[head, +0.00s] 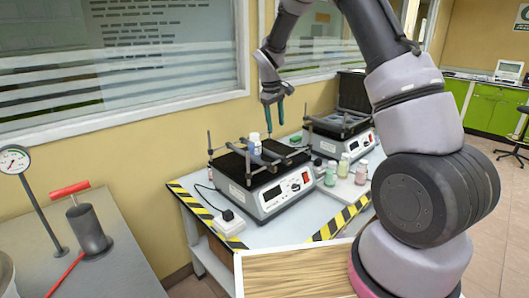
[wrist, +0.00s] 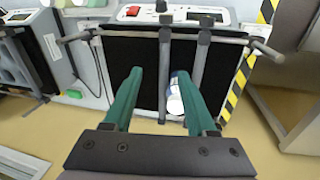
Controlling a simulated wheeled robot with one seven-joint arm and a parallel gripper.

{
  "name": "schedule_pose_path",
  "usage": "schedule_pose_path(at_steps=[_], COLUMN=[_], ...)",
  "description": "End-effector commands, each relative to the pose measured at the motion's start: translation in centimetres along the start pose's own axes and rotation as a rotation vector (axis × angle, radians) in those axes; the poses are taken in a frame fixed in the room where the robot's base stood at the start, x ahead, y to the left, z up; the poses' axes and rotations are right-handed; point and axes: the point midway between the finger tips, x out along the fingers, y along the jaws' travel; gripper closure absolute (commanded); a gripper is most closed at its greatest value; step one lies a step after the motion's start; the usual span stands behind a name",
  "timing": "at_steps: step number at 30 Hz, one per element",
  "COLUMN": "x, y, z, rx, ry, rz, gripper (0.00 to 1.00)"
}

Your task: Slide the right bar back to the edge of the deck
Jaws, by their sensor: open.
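The shaker's black deck (head: 232,164) shows below my gripper (head: 274,126), which hangs open and empty over it. The wrist view looks from the opposite side, with the shaker's panel at the top. There, two parallel bars cross the deck (wrist: 118,62). The bar nearer the second shaker, the right one seen from the head, is the grey bar (wrist: 164,62); the other bar (wrist: 202,58) lies beside it. A bottle with a white and blue body (wrist: 175,100) stands between them; it also shows in the head view (head: 254,146). The right bar appears between my green fingers (wrist: 158,72), apart from them.
A second shaker (head: 345,138) stands to the right. Several small bottles (head: 343,166) stand in front of it. A wall and window are behind.

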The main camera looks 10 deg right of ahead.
Motion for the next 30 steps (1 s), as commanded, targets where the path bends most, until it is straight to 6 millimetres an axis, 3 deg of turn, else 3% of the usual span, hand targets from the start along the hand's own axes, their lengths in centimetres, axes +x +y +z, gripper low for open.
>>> schedule_pose_path(at_steps=[3, 11, 21, 30], x=[2.2, 4.9, 11.2, 13.5], y=[-0.5, -0.6, -0.5, -0.4], z=[-0.9, -1.1, -0.8, -0.8], rx=[-0.045, -0.058, -0.056, -0.056], ry=[-0.022, -0.030, -0.029, -0.027], rz=[0.009, 0.011, 0.011, 0.011], gripper=[0.43, 0.43, 0.43, 0.43])
